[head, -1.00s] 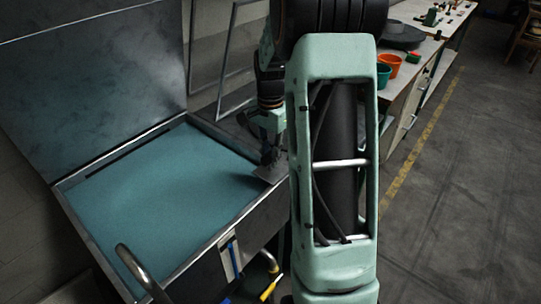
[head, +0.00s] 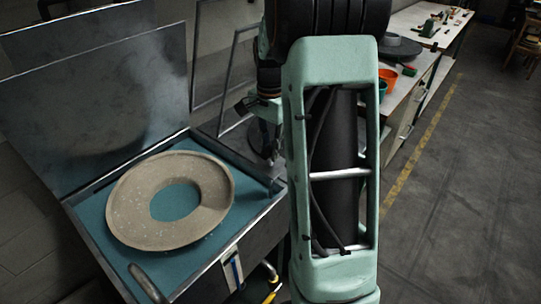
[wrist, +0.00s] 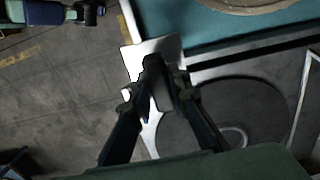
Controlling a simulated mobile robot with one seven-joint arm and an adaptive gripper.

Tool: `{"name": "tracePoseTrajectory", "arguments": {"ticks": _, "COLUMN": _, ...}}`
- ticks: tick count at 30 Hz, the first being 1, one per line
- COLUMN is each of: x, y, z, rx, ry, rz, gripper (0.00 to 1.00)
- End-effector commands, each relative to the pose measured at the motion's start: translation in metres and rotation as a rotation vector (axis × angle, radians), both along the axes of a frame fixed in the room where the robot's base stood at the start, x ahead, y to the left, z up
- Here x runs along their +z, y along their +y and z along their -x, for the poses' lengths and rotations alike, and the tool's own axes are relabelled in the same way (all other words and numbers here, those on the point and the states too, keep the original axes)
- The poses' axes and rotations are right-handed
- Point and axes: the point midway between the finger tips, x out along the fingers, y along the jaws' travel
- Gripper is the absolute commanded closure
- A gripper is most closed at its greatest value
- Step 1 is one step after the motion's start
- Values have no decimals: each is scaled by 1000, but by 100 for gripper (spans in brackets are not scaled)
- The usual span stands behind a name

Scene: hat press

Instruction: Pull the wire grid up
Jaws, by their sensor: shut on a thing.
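The wire grid cannot be told apart as separate wires in either view. A flat teal surface (head: 98,213) lies inside the metal box of the press, with a pale beige ring-shaped hat piece (head: 137,228) resting on it. The box's right rim also shows in the wrist view, next to the teal surface (wrist: 215,25). My gripper (wrist: 158,82) is shut on a pale metal plate (wrist: 137,56) at the box's edge.
The grey lid (head: 95,95) stands open behind the box. A curved metal handle (head: 147,283) is at the front. Metal frames (head: 226,60) lean on the wall behind. A workbench with an orange pot (head: 388,80) is at right.

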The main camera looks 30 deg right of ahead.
Motion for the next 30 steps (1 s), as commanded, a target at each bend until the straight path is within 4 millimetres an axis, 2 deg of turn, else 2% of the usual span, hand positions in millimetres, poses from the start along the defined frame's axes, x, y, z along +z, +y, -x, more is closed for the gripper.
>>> {"name": "tracePoseTrajectory", "arguments": {"ticks": 1, "x": 25, "y": 0, "z": -1, "rx": 0, "ry": -5, "rz": 2, "gripper": 100}}
{"name": "tracePoseTrajectory", "arguments": {"ticks": 3, "x": 42, "y": 0, "z": -1, "rx": 0, "ry": -5, "rz": 1, "gripper": 100}}
{"name": "tracePoseTrajectory", "arguments": {"ticks": 12, "x": 101, "y": 0, "z": -1, "rx": 1, "ry": -4, "rz": 3, "gripper": 100}}
{"name": "tracePoseTrajectory", "arguments": {"ticks": 19, "x": 122, "y": 0, "z": -1, "rx": 1, "ry": -4, "rz": 3, "gripper": 100}}
{"name": "tracePoseTrajectory", "arguments": {"ticks": 30, "x": 128, "y": -1, "z": -2, "rx": 0, "ry": -7, "rz": 3, "gripper": 100}}
